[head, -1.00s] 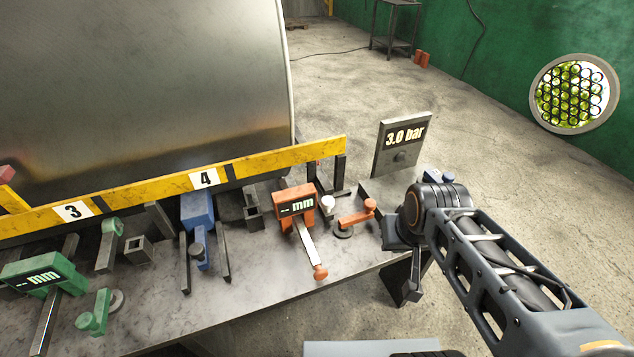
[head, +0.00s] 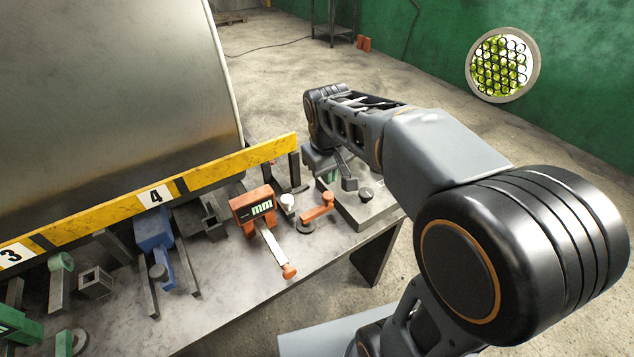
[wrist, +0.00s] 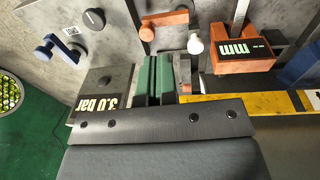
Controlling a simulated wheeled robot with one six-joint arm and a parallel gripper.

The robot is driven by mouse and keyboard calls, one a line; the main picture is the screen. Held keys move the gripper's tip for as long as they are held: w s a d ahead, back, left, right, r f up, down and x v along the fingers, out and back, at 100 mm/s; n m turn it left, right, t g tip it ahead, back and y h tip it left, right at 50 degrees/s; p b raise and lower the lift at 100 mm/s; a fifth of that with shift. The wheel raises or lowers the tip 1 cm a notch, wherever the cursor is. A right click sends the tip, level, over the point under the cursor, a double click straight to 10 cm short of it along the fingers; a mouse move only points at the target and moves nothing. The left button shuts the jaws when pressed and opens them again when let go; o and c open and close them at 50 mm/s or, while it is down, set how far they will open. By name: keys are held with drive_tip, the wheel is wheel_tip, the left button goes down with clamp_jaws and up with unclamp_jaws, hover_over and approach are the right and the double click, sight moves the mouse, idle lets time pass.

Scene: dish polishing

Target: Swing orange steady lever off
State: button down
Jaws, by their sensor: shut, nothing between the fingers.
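The orange steady lever (head: 318,211) stands on the bench in the head view, with a round knob at one end and a round grey base at the other. It also shows at the top of the wrist view (wrist: 166,18). Beside it is an orange gauge (head: 245,212), also in the wrist view (wrist: 247,58), with an "mm" display and an orange-tipped slide. My gripper (wrist: 156,58) shows green fingers close together and empty in the wrist view, apart from the lever. In the head view my gripper is over the right part of the bench, beyond the lever, partly hidden by my arm.
A white-topped knob (head: 287,202) stands between gauge and lever. The "3.0 bar" plate (wrist: 98,82) and a blue lever (wrist: 50,47) lie near my fingers in the wrist view. A yellow rail (head: 225,166) runs along the bench behind the fixtures. A black dial (head: 366,193) is at the right.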

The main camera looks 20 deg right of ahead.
drive_tip(key=w+a+f+n+g+h+p, duration=0.1)
drive_tip(key=w+a+f+n+g, duration=0.1)
drive_tip(key=w, duration=0.6)
drive_tip(key=w+a+f+n+g+h+p, duration=0.1)
drive_tip(key=w+a+f+n+g, duration=0.1)
drive_tip(key=w, duration=0.7)
wheel_tip(320, 180, down, 3)
drive_tip(key=shift+a+r+n+p, duration=0.2)
drive_tip(key=shift+a+n+p, duration=0.25)
drive_tip(key=shift+n, duration=0.25)
drive_tip(key=p, duration=0.2)
approach(317, 207)
wheel_tip(317, 207, down, 3)
drive_tip(key=w+d, duration=0.1)
drive_tip(key=d, duration=0.1)
drive_tip(key=shift+s+d, duration=0.3)
drive_tip(key=shift+d, duration=0.15)
